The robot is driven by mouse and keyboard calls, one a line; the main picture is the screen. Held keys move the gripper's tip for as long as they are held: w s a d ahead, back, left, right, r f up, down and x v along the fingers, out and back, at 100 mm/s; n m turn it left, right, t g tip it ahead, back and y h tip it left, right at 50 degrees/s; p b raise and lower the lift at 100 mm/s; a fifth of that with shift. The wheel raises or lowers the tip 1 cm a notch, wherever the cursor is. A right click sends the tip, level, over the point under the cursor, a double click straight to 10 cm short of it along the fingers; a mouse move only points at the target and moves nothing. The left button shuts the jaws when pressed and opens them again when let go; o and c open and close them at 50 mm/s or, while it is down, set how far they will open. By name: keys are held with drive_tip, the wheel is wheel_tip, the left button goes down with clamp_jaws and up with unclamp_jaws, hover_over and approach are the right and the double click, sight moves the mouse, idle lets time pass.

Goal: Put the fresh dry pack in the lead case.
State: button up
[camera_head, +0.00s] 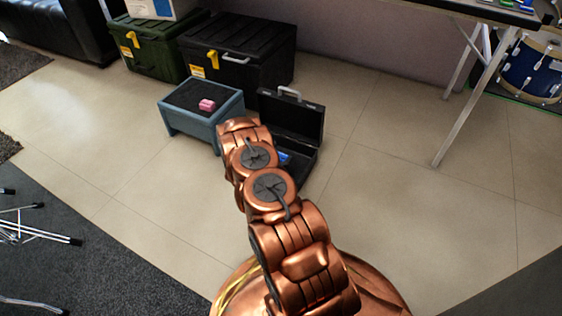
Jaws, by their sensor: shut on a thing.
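An open black case (303,122) stands on the floor with its lid raised. A small blue thing (285,157), perhaps the fresh dry pack, shows at the case's base beside my arm. I cannot tell whether it lies in the case or is held above it. A pink pack (207,105) lies on the dark top of a blue-grey low stand (190,124), left of the case. My copper arm reaches forward and covers the case's left part. My gripper is hidden behind the arm, so its fingers do not show.
A green crate (148,62) and a black trunk (250,72) stand behind the stand and case. A table leg (463,93) and a blue drum (530,72) are at the right. Metal legs (40,238) lie at the left. The tiled floor right of the case is clear.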

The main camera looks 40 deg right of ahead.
drive_tip(key=shift+f, duration=0.75)
drive_tip(key=o, duration=1.1)
drive_tip(key=shift+o, duration=0.2)
drive_tip(key=shift+r, duration=0.1)
